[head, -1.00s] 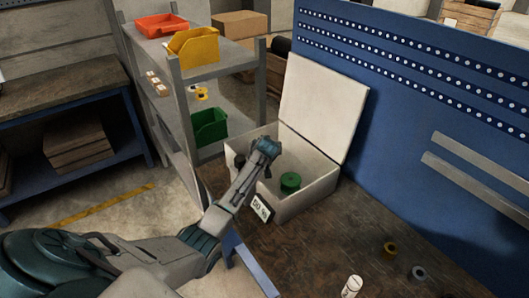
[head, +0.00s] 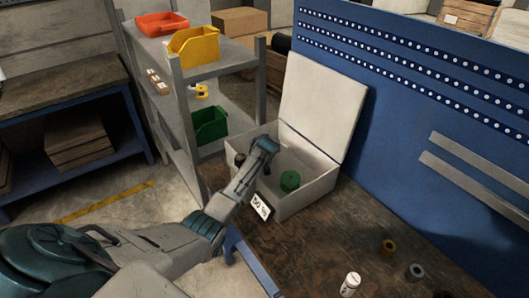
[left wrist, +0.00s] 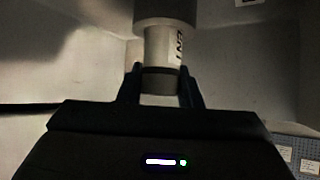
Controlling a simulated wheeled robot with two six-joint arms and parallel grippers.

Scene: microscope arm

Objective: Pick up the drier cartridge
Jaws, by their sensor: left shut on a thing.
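My left gripper (head: 264,147) reaches into the open white box, its fingertips hidden in the head view. In the left wrist view the gripper (left wrist: 160,80) is shut on a pale cylinder (left wrist: 163,46) with dark letters, a wider grey top and a dark band between the fingers. It looks like the drier cartridge, but the full label is not readable. A green cylinder (head: 290,181) sits in the box to the right of the gripper, apart from it. My right gripper is not in view.
The white box (head: 309,200) has its lid (head: 322,105) raised at the back and a tag (head: 261,207) in front. A shelf rack (head: 180,110) stands left of the box.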

